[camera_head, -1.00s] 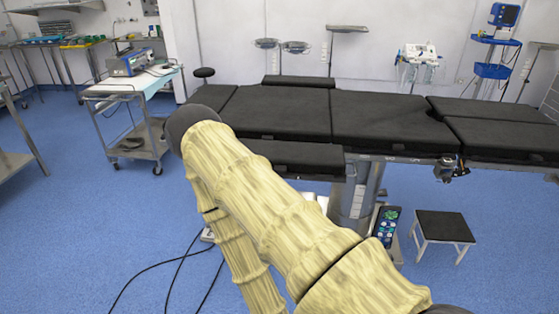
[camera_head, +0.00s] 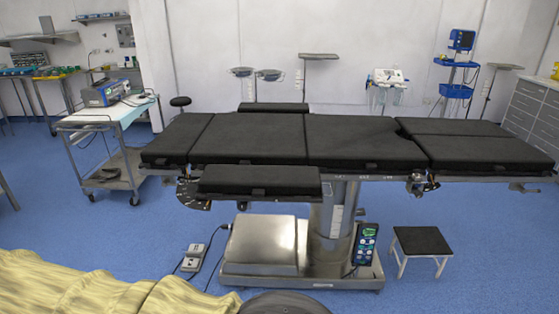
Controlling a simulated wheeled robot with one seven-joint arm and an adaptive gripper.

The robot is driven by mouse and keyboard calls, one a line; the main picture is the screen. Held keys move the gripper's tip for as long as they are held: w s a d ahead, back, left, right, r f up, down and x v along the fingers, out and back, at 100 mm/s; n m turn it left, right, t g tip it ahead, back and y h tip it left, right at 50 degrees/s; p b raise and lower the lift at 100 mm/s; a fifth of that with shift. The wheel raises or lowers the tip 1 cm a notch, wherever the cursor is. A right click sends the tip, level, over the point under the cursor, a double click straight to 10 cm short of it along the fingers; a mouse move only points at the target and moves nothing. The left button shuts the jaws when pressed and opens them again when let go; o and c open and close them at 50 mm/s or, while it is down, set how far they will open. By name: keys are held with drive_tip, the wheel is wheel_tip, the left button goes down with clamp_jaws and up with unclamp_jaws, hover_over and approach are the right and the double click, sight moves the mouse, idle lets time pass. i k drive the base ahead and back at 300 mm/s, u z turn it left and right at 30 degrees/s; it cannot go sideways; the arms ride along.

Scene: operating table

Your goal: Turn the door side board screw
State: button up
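The operating table (camera_head: 255,137) stands across the middle of the view with black pads on a metal column. A side board (camera_head: 259,180) juts from its near edge. A metal clamp with dark parts (camera_head: 420,184) hangs under the right part of the near edge. A dark and metal fitting (camera_head: 190,192) sits under the left end. Which of these bears the door side board screw, I cannot tell. My gripper is out of view.
A foot pedal (camera_head: 194,258) with a cable lies on the floor. A black-topped stool (camera_head: 421,242) stands at right. A trolley (camera_head: 103,125) stands at left. Blue floor is free at lower right.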

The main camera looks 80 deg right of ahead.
sight(242, 207)
drive_tip(key=k, duration=1.1)
drive_tip(key=z, duration=3.5)
drive_tip(key=i, duration=0.75)
drive_tip(key=u, duration=1.6)
